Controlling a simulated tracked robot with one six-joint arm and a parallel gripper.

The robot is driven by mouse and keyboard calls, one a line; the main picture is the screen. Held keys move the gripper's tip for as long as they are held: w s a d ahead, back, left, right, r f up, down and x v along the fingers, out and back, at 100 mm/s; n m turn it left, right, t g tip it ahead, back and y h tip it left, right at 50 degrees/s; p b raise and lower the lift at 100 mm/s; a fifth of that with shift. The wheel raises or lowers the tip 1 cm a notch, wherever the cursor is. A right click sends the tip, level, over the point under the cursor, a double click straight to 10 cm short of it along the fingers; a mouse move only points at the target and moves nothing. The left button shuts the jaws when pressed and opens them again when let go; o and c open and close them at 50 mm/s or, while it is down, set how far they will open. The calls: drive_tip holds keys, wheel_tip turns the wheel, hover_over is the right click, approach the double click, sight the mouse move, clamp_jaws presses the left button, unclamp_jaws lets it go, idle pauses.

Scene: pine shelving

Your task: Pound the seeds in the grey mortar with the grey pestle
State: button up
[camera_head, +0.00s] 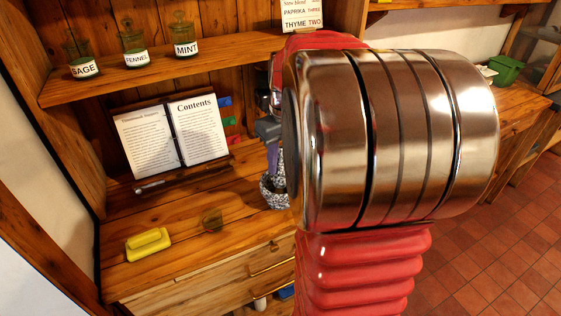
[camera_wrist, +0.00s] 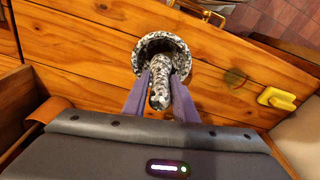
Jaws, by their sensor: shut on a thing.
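The grey speckled mortar (camera_wrist: 150,46) stands on the wooden counter, and its round rim shows in the wrist view. In the head view the mortar (camera_head: 271,193) is partly hidden behind my arm. The grey speckled pestle (camera_wrist: 161,92) has its far end in or over the mortar's mouth. My gripper (camera_wrist: 163,85) is shut on the pestle, with a purple-grey finger on each side of it. In the head view only a little of my gripper (camera_head: 271,150) shows above the mortar. The seeds inside the mortar are hidden.
An open book (camera_head: 172,134) stands behind. Labelled jars (camera_head: 134,53) line the shelf above. The counter's front left is mostly clear.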

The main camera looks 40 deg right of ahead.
sight(280, 171)
idle(1.7)
idle(1.8)
idle(1.8)
drive_tip(key=shift+f, duration=1.85)
drive_tip(key=shift+r, duration=1.85)
